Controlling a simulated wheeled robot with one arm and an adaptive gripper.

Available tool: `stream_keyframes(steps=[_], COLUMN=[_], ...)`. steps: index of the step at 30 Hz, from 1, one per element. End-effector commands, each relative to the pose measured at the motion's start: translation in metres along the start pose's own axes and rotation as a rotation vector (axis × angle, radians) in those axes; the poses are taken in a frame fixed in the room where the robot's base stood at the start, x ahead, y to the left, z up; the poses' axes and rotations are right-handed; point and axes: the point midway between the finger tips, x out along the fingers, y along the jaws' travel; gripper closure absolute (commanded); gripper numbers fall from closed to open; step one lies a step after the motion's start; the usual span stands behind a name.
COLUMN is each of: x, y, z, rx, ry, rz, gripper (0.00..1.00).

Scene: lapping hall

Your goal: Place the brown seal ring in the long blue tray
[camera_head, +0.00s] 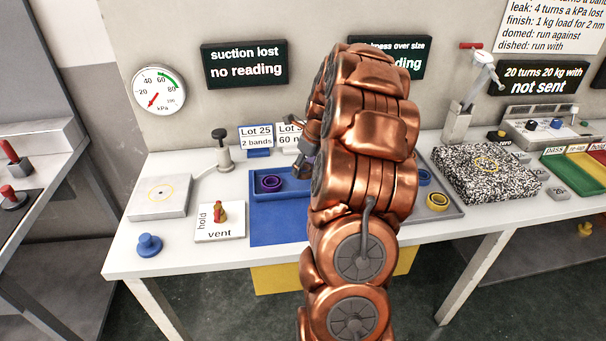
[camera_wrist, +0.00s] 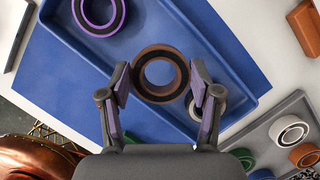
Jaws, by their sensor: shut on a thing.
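The brown seal ring (camera_wrist: 140,72) sits between the fingertips of my gripper (camera_wrist: 160,85) in the wrist view, with a purple pad against each side. It appears over the long blue tray (camera_wrist: 65,33); I cannot tell whether it touches the floor. A purple ring (camera_wrist: 83,10) lies in the tray towards the far end, and a pale ring (camera_wrist: 193,112) is partly hidden by the right finger. In the head view the tray (camera_head: 293,186) shows left of my arm with the purple ring (camera_head: 271,183). My arm hides the brown ring and most of my gripper there.
A grey tray (camera_wrist: 243,134) with several rings lies at the right, beside the blue tray. A blue mat (camera_head: 280,232) lies around the tray's front. The vent valve plate (camera_head: 220,222) is on the left, the speckled block (camera_head: 480,190) on the right.

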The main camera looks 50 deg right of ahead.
Motion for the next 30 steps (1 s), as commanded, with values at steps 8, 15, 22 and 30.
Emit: stream_keyframes(steps=[8,15,22,30], x=[0.027,0.037,0.04,0.04], y=[0.001,0.001,0.001,0.001], z=[-0.007,-0.009,-0.01,-0.01], rx=[-0.002,-0.005,-0.005,-0.005], ry=[0.0,-0.003,-0.002,-0.002], rz=[0.003,-0.002,-0.001,-0.001], gripper=[0.79,0.79,0.79,0.12])
